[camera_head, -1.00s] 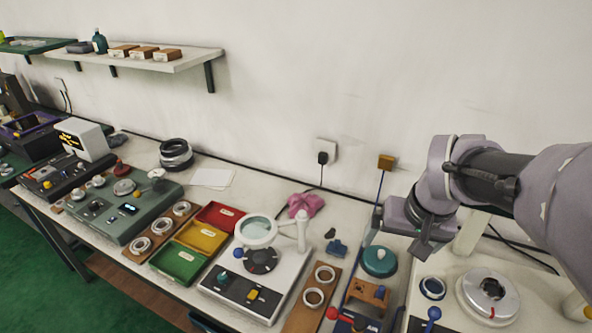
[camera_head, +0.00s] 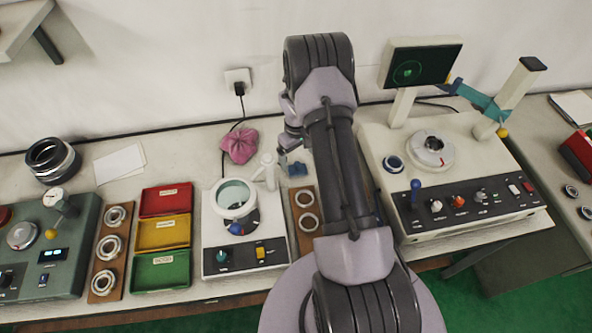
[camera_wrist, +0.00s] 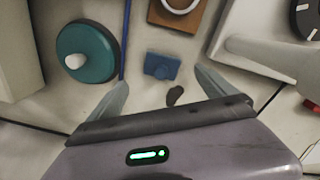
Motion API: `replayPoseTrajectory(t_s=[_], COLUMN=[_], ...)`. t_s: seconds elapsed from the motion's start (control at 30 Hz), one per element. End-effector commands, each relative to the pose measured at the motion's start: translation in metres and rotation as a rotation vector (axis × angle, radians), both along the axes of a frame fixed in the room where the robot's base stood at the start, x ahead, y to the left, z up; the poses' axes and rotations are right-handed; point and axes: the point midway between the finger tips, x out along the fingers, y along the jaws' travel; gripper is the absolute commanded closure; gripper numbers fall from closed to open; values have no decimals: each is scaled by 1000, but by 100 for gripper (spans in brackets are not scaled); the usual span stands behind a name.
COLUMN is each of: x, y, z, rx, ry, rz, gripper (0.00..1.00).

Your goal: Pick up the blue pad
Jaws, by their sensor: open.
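The blue pad (camera_wrist: 162,67) is a small block with a round knob on top, lying on the pale bench top in the wrist view. It also shows in the head view (camera_head: 297,169), partly beside my arm. My gripper (camera_wrist: 161,80) is open and empty. The pad lies between the lines of its two fingers, just beyond the fingertips, with no contact visible. In the head view my gripper (camera_head: 284,152) is above the bench near the pad; my arm hides much around it.
A teal disc with a pale knob (camera_wrist: 88,52) and a thin blue rod (camera_wrist: 126,40) are left of the pad. A brown ring board (camera_wrist: 178,14) lies beyond it. A dark scrap (camera_wrist: 174,95) lies near the right finger. A pink cloth (camera_head: 240,145) and a magnifier station (camera_head: 243,250) stand nearby.

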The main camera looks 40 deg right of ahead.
Motion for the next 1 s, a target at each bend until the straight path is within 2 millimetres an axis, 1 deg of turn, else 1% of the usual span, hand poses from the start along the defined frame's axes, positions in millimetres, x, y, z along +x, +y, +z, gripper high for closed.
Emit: replayPoseTrajectory(t_s=[0.1,0.17,0.2,0.3,0.4,0.57,0.6,0.77,0.8,0.87,0.9,1.0], x=[0,-1,-2,-2,-2,-1,-1,-1,-1,-1,-1,-1], y=[0,0,1,1,0,0,0,0,0,0,0,0], z=[-14,-26,-36,-53,-60,-60,-60,-59,-59,-59,-59,-59], rx=[0,0,1,1,0,0,0,0,0,0,0,0], ry=[0,1,2,0,0,-1,-1,-1,-1,-1,-1,-1], rz=[-1,-1,-1,-1,-1,-1,-1,-1,-1,-1,-1,-1], gripper=[5,5,5,5,5,5,7,38,46,58,66,67])
